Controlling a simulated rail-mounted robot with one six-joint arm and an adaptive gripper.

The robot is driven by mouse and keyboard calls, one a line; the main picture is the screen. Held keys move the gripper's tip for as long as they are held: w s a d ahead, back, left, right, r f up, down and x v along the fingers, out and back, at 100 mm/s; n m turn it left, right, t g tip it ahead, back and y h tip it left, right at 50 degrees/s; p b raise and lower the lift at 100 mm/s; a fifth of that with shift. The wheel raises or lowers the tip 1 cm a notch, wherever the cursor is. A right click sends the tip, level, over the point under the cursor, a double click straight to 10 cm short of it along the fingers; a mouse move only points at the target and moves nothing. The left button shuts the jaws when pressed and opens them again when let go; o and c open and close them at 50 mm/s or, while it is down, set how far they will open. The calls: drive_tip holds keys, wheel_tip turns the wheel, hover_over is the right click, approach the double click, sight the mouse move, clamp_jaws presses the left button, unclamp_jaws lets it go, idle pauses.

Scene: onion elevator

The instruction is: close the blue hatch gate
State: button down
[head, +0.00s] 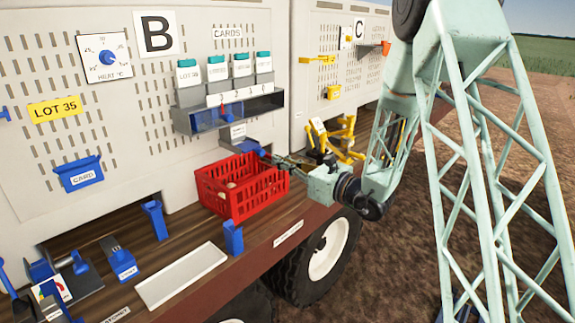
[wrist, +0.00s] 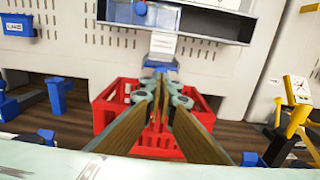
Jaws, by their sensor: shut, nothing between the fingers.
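The blue hatch gate (head: 249,146) is a small blue piece low on the wall of box B, under the numbered card rack and just above the red crate. It also shows in the wrist view (wrist: 161,64), below a white label. My gripper (head: 270,158) is shut and empty, reaching in from the right over the crate. In the wrist view its fingertips (wrist: 160,76) are together right in front of the blue piece. I cannot tell whether they touch it. The fingers hide the lower part of the gate.
The red crate (head: 212,196) stands on the wooden deck under my gripper, with pale round things inside. The grey card rack (head: 190,121) juts from the wall above. Yellow fixtures (head: 343,153) stand to the right. Blue posts (head: 233,240) and a pale tray (head: 182,275) are in front and left.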

sight(263, 154)
drive_tip(key=shift+x, duration=2.35)
